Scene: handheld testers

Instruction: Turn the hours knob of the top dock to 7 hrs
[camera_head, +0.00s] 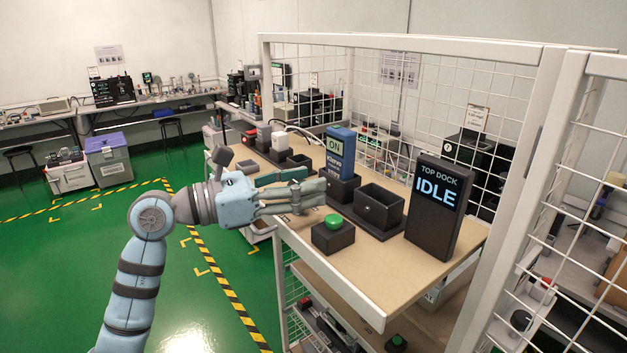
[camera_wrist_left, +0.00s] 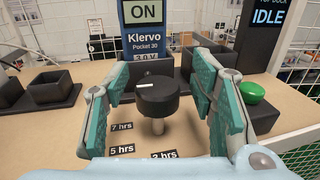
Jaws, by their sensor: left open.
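The black hours knob (camera_wrist_left: 158,97) stands on a short grey post in the left wrist view, with a white mark on its top. The labels 7 hrs (camera_wrist_left: 121,126), 5 hrs (camera_wrist_left: 122,149) and a partly hidden 3 hrs (camera_wrist_left: 164,155) lie on the board near it. My left gripper (camera_head: 318,192) is open, its teal-padded fingers on both sides of the knob with gaps visible. In the head view the gripper hides the knob. The top dock's sign (camera_head: 437,208) reads IDLE. The blue Klervo tester (camera_head: 340,150) reads ON. My right gripper is not in view.
A green button (camera_head: 333,222) on a black box sits near the shelf's front edge. An empty black cradle (camera_head: 379,210) stands between the tester and the sign. White wire mesh (camera_head: 460,100) closes the back, and a white post (camera_head: 530,170) stands at the right.

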